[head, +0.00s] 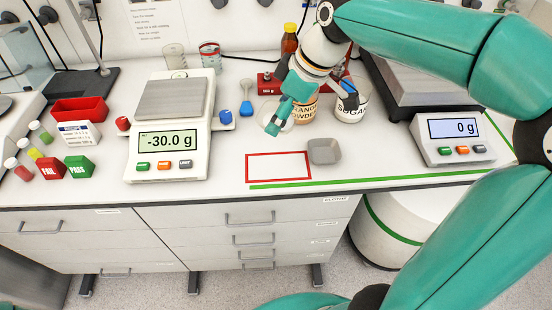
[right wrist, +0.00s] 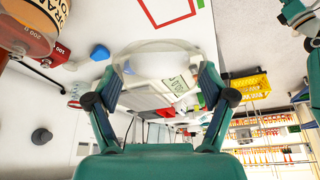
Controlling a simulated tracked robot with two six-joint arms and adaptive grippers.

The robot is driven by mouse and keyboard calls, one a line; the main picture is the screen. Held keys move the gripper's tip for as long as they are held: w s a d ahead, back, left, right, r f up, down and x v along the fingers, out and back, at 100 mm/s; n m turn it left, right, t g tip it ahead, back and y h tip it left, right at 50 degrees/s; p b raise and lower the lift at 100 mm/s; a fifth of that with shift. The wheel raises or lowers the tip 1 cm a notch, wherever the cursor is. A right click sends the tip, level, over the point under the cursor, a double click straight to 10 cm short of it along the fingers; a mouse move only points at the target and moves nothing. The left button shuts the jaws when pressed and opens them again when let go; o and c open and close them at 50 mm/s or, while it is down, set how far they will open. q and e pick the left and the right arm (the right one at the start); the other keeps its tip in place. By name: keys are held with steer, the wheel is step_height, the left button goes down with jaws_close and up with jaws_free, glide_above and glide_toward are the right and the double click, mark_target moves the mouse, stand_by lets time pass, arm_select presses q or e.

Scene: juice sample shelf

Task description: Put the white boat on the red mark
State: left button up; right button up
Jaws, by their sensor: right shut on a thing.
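The white boat is a pale, translucent round dish (right wrist: 155,60) in the right wrist view, between the two fingertips. My right gripper (head: 273,120) is shut on it, just behind the red mark; in the head view the fingers partly hide the boat. The right gripper also shows in the right wrist view (right wrist: 157,82). The red mark (head: 279,181) is an empty red rectangle outline on the white bench. Part of it shows at the top of the right wrist view (right wrist: 170,24). Teal parts at that view's right edge may be my left arm; its jaws are unclear.
A grey boat (head: 324,151) sits just right of the mark. Orange powder (head: 304,108) and sugar (head: 352,104) jars stand behind. A balance reading -30.0 g (head: 168,140) is left; another reading 0 g (head: 463,128) is right. A green line (head: 400,178) runs along the front.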

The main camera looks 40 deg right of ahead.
mark_target(274, 165)
step_height(274, 165, down, 15)
steer(key=shift+w+a, duration=0.1)
stand_by(0.3)
steer(key=shift+f, duration=0.15)
steer(key=o, duration=1)
steer(key=shift+r, duration=0.35)
steer(key=v, duration=1.1)
steer(key=shift+r, duration=0.3)
steer(key=shift+r, duration=0.1)
